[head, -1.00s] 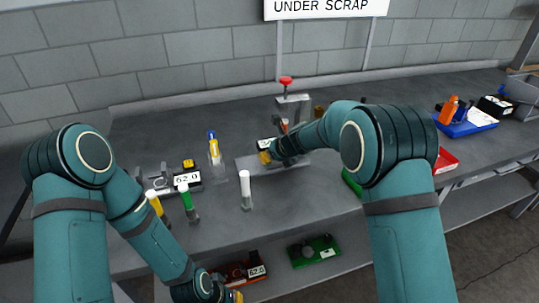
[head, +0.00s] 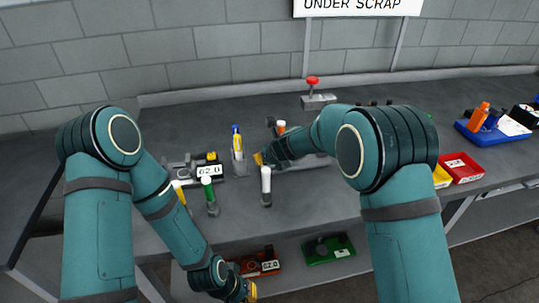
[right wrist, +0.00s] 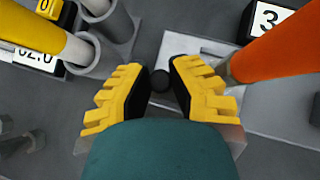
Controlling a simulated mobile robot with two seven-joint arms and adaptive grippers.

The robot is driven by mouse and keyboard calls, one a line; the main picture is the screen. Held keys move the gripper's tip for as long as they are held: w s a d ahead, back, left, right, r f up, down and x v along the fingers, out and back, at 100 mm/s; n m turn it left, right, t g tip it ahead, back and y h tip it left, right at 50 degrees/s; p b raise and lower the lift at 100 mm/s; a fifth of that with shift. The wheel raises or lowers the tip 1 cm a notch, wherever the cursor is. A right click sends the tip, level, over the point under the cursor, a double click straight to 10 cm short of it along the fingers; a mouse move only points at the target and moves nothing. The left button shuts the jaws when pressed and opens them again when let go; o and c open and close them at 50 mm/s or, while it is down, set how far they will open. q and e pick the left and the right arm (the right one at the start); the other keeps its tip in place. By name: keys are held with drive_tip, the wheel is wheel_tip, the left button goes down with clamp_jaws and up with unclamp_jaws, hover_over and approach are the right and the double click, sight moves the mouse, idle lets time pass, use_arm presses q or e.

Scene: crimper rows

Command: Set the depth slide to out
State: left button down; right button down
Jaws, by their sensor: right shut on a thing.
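My right gripper (head: 262,158) is low over the bench in the head view, beside the grey block with the orange post. In the right wrist view my right gripper (right wrist: 160,78) has its yellow fingers closed about a small dark round knob (right wrist: 160,82). The knob stands at the edge of a pale plate (right wrist: 180,48) and appears to be the depth slide's knob. The slide's position marks cannot be made out. My left gripper (head: 250,290) hangs low at the front, partly cut off by the lower edge, and its fingers are unclear.
An orange post (right wrist: 280,48) and a yellow post (right wrist: 38,40) in a grey holder flank my right gripper. Blue (head: 510,133) and red (head: 465,172) trays lie right.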

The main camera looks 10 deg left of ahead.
drive_tip(key=shift+s+a, duration=0.1)
drive_tip(key=shift+a, duration=0.15)
drive_tip(key=c, duration=1.3)
unclamp_jaws()
drive_tip(key=shift+o, duration=0.8)
drive_tip(key=shift+a+f, duration=0.1)
drive_tip(key=shift+a, duration=0.1)
drive_tip(key=shift+d, duration=0.15)
drive_tip(key=shift+s+d+r, duration=0.2)
drive_tip(key=shift+d+r, duration=0.1)
drive_tip(key=shift+r, duration=0.25)
drive_tip(key=v, duration=1)
drive_tip(key=shift+s+r, duration=0.2)
drive_tip(key=shift+s, duration=0.05)
drive_tip(key=shift+d, duration=0.1)
